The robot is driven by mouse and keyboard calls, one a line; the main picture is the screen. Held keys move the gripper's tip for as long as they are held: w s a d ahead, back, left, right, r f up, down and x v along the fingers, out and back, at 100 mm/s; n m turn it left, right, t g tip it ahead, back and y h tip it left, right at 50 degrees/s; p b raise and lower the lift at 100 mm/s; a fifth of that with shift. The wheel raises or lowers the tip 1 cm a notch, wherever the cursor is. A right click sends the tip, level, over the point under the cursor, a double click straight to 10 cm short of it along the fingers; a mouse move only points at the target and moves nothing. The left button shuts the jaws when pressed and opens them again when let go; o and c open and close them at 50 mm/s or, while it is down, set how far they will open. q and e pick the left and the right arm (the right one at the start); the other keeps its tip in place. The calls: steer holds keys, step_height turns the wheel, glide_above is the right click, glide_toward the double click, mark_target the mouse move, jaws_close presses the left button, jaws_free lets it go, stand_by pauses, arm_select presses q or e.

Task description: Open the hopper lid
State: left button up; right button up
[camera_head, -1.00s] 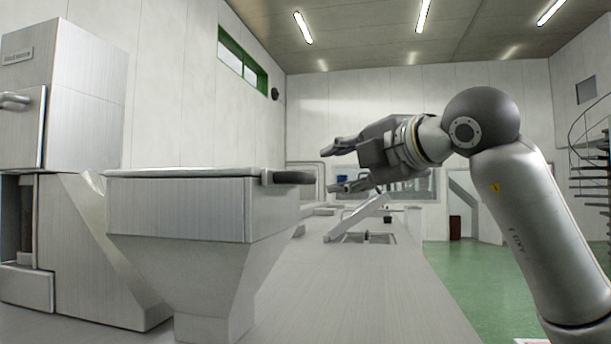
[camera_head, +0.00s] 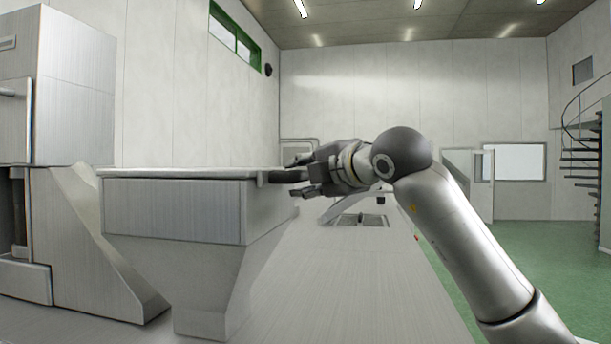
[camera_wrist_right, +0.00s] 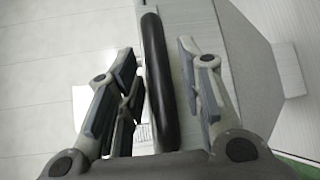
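The hopper (camera_head: 175,210) is a brushed-metal bin with a tapering lower part, at the left centre of the head view. Its flat lid (camera_head: 190,172) lies level on top, closed. A dark bar handle (camera_head: 281,176) sticks out at the lid's right edge. My right gripper (camera_head: 293,177) is open, its fingers on either side of the handle. In the right wrist view the black handle (camera_wrist_right: 158,85) runs between the spread fingers of the gripper (camera_wrist_right: 157,52), with gaps showing on both sides. My left gripper is in neither view.
A tall metal machine (camera_head: 75,95) stands left of the hopper. The metal counter (camera_head: 340,275) runs back to the right of it, with a sink-like recess (camera_head: 362,220). Green floor (camera_head: 530,255) is open at the right, before a spiral stair (camera_head: 582,150).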

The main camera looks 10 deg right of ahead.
jaws_close()
steer(key=shift+r, duration=0.1)
steer(key=shift+r+m+g+p, duration=0.3)
steer(key=shift+r+g+p, duration=0.2)
steer(key=shift+r+p, duration=0.7)
steer(key=r+p, duration=0.1)
steer(key=p, duration=0.1)
steer(key=r+m+g+p, duration=0.1)
steer(key=r+p, duration=0.1)
steer(key=r+g+p, duration=0.1)
steer(key=r, duration=0.1)
steer(key=shift+w+d+m+p, duration=0.2)
steer(key=shift+w+m+p, duration=0.1)
steer(key=shift+w+p, duration=0.1)
arm_select(q)
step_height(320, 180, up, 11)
steer(key=p, duration=0.2)
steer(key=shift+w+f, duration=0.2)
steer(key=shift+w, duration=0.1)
arm_select(e)
steer(key=shift+w+d+r+m+g, duration=0.15)
steer(key=shift+w+r+m+g, duration=0.3)
steer(key=shift+r, duration=0.35)
steer(key=shift+w+d+r+m+g, duration=0.15)
steer(key=shift+w+r+m+g, duration=0.1)
steer(key=shift+w+r+g, duration=0.4)
steer(key=shift+s+r, duration=0.2)
steer(key=shift+r, duration=0.05)
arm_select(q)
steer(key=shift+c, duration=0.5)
